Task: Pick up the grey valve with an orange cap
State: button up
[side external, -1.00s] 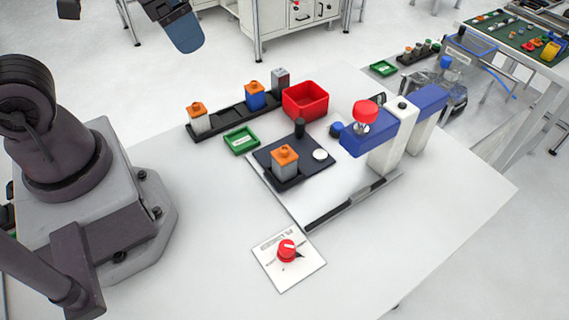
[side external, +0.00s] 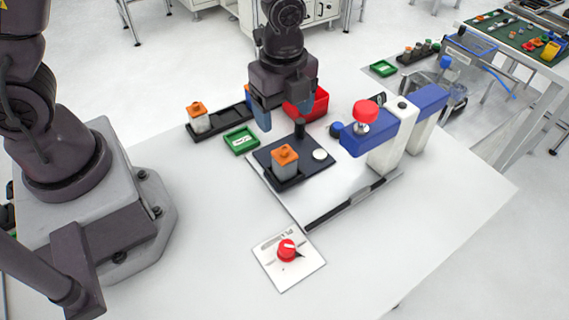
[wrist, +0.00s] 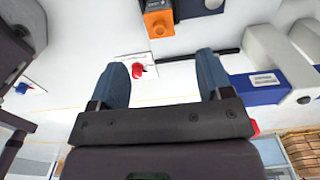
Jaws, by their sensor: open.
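One grey valve with an orange cap (side external: 199,118) stands upright at the left end of the black rack in the side view. A second grey valve with an orange cap (side external: 285,161) stands on the dark plate in the middle of the table. An orange cap on a grey body (wrist: 158,22) also shows at the top of the wrist view. My gripper (side external: 287,112) is above the rack's right part, beside the red bin, behind the second valve in the side view. Its blue fingers are spread with nothing between them in the wrist view (wrist: 163,70).
The black rack (side external: 222,122) is partly hidden by my gripper. A red bin (side external: 318,104), a green tray (side external: 241,140) and a blue-and-white fixture with a red knob (side external: 366,112) stand nearby. A red dial on a white plate (side external: 288,262) is in front. The table's front right is clear.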

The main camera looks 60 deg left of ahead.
aim_at(283, 147)
notch_tip(283, 147, down, 12)
jog(key=shift+a+r, duration=0.1)
jog(key=c, duration=1.1)
